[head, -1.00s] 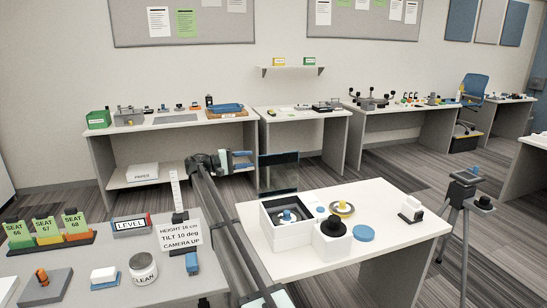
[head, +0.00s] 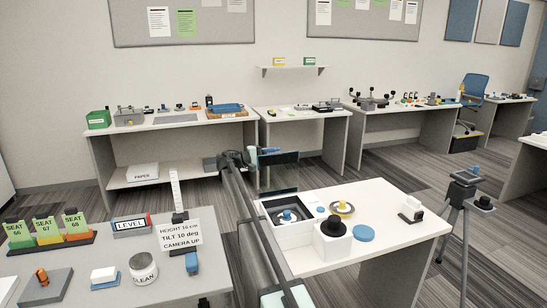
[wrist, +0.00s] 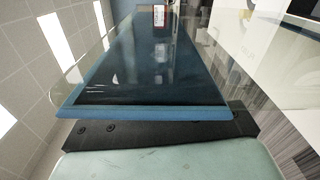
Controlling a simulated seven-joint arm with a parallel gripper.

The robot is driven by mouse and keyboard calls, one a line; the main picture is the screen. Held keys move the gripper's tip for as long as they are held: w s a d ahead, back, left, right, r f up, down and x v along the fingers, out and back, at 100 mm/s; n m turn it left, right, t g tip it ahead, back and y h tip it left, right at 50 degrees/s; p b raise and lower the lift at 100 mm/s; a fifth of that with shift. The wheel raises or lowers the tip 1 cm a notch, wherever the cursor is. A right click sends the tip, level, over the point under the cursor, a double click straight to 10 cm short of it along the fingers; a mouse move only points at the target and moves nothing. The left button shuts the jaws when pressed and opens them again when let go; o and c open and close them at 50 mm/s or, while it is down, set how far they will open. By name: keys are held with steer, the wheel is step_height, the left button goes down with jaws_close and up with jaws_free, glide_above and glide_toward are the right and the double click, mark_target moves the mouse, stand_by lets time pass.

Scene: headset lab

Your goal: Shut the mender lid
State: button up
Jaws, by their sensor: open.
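In the wrist view a dark, blue-edged panel (wrist: 145,65) fills the middle, in front of my gripper's pale green body; the fingertips are not clear there.
A black knob on a white block (head: 332,228) stands at the box's right front. A yellow ringed disc (head: 342,208), a blue disc (head: 364,233) and a small black and white device (head: 411,210) lie further right. A tripod (head: 463,215) stands beyond the table.

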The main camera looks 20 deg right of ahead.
jaws_close()
stand_by(0.3)
stand_by(0.3)
